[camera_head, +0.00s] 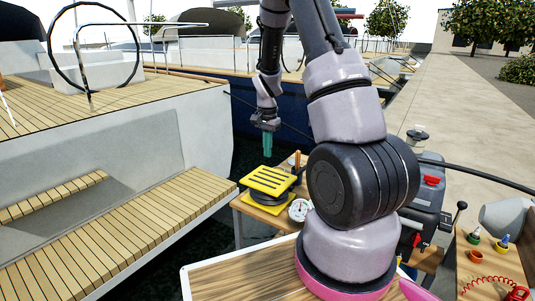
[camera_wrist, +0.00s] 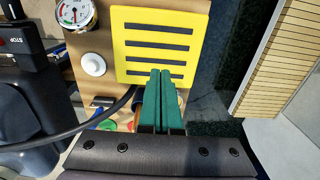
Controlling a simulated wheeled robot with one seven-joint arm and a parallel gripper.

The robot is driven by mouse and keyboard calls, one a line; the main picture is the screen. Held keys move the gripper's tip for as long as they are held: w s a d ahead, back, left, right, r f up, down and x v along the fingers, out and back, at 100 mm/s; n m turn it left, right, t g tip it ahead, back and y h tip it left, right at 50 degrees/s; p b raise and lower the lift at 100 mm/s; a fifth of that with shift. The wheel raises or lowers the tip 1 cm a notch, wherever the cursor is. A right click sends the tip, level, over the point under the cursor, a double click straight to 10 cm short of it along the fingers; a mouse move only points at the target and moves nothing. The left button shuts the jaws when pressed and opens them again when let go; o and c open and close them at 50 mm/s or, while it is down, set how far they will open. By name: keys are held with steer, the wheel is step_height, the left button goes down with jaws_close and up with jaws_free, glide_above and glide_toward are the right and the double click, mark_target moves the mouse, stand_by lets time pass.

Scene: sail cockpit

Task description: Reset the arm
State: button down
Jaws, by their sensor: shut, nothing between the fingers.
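My gripper (camera_head: 267,143) hangs from my arm in the head view, pointing down above the yellow slotted plate (camera_head: 269,181). Its green fingers are together with nothing between them. In the wrist view, the green fingertips (camera_wrist: 160,72) overlap the lower edge of the yellow plate (camera_wrist: 160,22). In the head view the fingers are clear of the plate, with a gap below them. A small wooden table (camera_head: 245,208) carries the plate. What lies directly under the gripper is partly hidden by its fingers and wrist.
A white dial gauge (camera_head: 299,210) sits beside the plate. A dark box with a red knob (camera_head: 431,180) stands to the right, and a black cable (camera_wrist: 75,140) crosses the wrist view. A slatted bench (camera_head: 130,235) is on the left. Blue hull and dock lie behind.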

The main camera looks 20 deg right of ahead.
stand_by(0.8)
step_height(320, 180, up, 5)
glide_above(268, 179)
steer(key=shift+w+r, duration=0.15)
steer(key=shift+w, duration=0.15)
step_height(268, 179, down, 14)
steer(key=shift+d+f, duration=0.1)
stand_by(0.4)
step_height(268, 179, down, 5)
steer(key=shift+f, duration=0.15)
steer(key=shift+s+f, duration=0.1)
steer(key=shift+s, duration=0.05)
stand_by(0.4)
